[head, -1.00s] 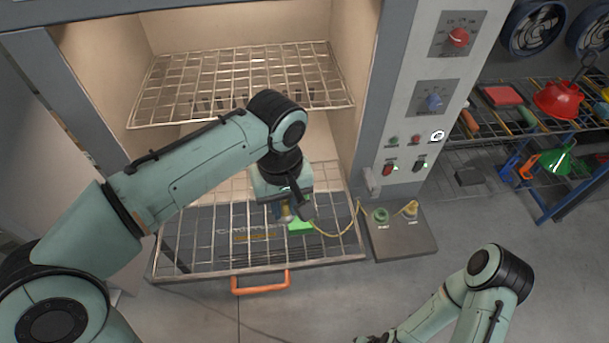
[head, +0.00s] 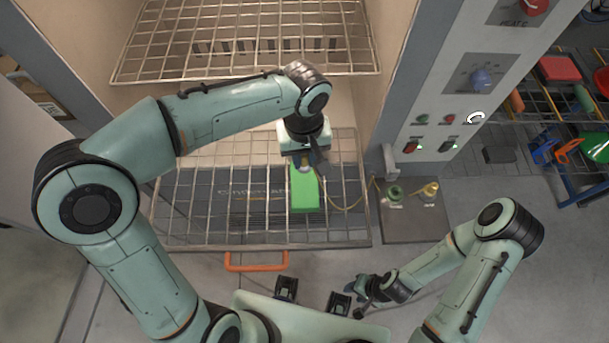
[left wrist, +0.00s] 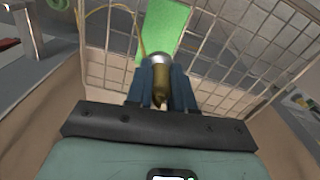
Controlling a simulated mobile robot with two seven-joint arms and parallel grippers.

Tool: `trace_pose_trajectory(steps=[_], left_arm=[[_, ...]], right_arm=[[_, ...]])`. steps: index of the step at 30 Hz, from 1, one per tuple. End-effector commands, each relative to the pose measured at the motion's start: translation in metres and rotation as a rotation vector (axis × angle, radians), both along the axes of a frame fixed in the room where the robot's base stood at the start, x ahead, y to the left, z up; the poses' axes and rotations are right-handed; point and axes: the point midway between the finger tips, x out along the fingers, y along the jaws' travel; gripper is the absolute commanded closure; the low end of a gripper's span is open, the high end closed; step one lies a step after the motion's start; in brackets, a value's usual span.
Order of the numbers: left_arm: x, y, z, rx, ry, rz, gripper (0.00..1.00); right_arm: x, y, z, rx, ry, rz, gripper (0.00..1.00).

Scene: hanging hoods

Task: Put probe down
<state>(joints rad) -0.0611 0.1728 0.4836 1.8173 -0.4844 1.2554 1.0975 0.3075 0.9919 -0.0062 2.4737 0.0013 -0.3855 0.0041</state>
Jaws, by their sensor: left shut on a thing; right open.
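The probe (left wrist: 160,80) is a short brass-coloured piece with a silver end, held between the blue fingers of my left gripper (left wrist: 161,90) in the left wrist view. In the head view my left gripper (head: 309,163) is over the pulled-out lower wire rack (head: 200,243), at the far end of a green block (head: 305,193). The probe is mostly hidden there. The green block also shows beyond the probe in the left wrist view (left wrist: 165,27); I cannot tell whether they touch. My right gripper (head: 364,300) is open and empty, low in front of the oven.
A thin yellow cable (head: 350,205) runs from near the probe towards a grey plate with green and yellow sockets (head: 411,230). An upper wire rack (head: 245,75) is above. An orange handle (head: 256,262) is at the lower rack's front. Shelves of tools stand right.

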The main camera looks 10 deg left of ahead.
Motion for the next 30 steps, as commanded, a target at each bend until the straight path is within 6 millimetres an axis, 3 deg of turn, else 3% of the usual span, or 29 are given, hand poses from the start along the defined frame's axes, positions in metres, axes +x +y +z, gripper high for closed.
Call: trace_pose_trajectory(steps=[1, 4, 13, 19, 30], left_arm=[[-0.001, 0.001, -0.015, 0.001, 0.005, 0.001, 1.00], [-0.001, 0.000, -0.034, 0.001, 0.004, 0.000, 1.00], [0.000, 0.000, -0.059, 0.001, 0.001, 0.000, 1.00], [0.000, 0.000, -0.089, 0.001, 0.002, 0.000, 1.00], [0.000, 0.000, -0.095, -0.001, -0.003, 0.000, 1.00]], right_arm=[[-0.002, 0.000, -0.003, 0.000, 0.001, 0.000, 0.57], [-0.002, 0.000, -0.005, 0.000, 0.002, 0.000, 0.57], [-0.003, 0.000, -0.008, 0.000, 0.003, 0.000, 0.57], [-0.005, 0.000, -0.012, 0.000, 0.005, 0.001, 0.57], [-0.006, 0.000, -0.014, 0.000, 0.007, 0.000, 0.57]])
